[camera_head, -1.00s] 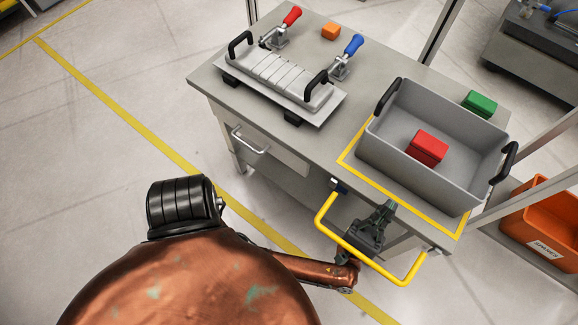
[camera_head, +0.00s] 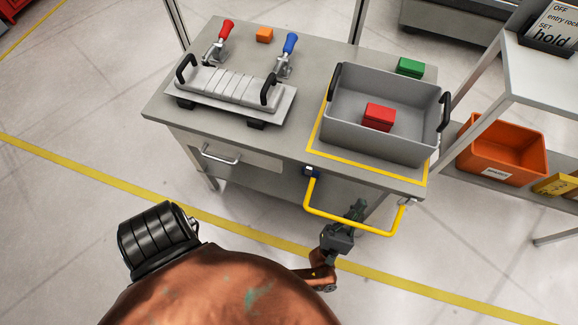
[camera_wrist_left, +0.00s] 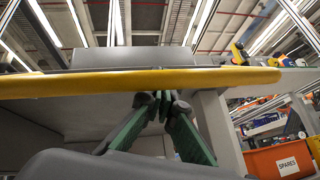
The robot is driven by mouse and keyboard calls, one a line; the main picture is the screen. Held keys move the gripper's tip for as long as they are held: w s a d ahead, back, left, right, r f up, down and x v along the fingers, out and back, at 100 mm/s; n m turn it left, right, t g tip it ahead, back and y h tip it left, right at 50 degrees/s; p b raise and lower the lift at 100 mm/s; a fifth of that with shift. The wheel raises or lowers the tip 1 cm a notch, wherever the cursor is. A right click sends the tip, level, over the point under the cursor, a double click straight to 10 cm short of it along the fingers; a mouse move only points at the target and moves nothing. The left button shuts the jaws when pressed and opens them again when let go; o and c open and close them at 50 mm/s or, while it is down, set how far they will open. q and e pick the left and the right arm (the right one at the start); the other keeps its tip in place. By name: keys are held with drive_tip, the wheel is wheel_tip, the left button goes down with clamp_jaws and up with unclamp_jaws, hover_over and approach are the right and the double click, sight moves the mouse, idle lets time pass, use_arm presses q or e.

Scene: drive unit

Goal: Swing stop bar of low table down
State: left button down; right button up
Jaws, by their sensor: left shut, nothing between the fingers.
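The yellow stop bar (camera_head: 348,223) is a U-shaped bar sticking out from the front edge of the low table (camera_head: 281,146), at its right part below the yellow-outlined area. It also crosses the left wrist view (camera_wrist_left: 140,82) as a thick, nearly level bar. My left gripper (camera_head: 358,208) is shut and empty at the middle of the bar. In the wrist view its green fingertips (camera_wrist_left: 163,95) meet at the lower edge of the bar; I cannot tell whether they touch it. My right gripper is out of view.
A grey crate (camera_head: 335,135) with a red block (camera_head: 379,117) stands on the table above the bar. A handled fixture (camera_head: 235,95) and two toggle clamps are further left. A drawer handle (camera_head: 220,158) sticks out front left. An orange bin (camera_head: 500,150) is on the right shelf.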

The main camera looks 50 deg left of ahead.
use_arm(q)
wheel_tip(320, 180, down, 18)
drive_tip(key=m+g+h+p, duration=0.85)
drive_tip(key=m+h, duration=0.25)
drive_tip(key=m, duration=0.9)
drive_tip(key=s+a+f+m+g+p, duration=0.3)
drive_tip(key=s+a+f+g, duration=0.1)
drive_tip(key=s+f, duration=0.4)
drive_tip(key=s+a+f+m+g+y+p, duration=0.1)
drive_tip(key=s+a+f+m+g+p, duration=0.2)
drive_tip(key=s+f, duration=0.5)
drive_tip(key=shift+s+a+f+m+g, duration=0.4)
drive_tip(key=shift+a+f+m+g, duration=0.1)
drive_tip(key=shift+a+m+g, duration=0.3)
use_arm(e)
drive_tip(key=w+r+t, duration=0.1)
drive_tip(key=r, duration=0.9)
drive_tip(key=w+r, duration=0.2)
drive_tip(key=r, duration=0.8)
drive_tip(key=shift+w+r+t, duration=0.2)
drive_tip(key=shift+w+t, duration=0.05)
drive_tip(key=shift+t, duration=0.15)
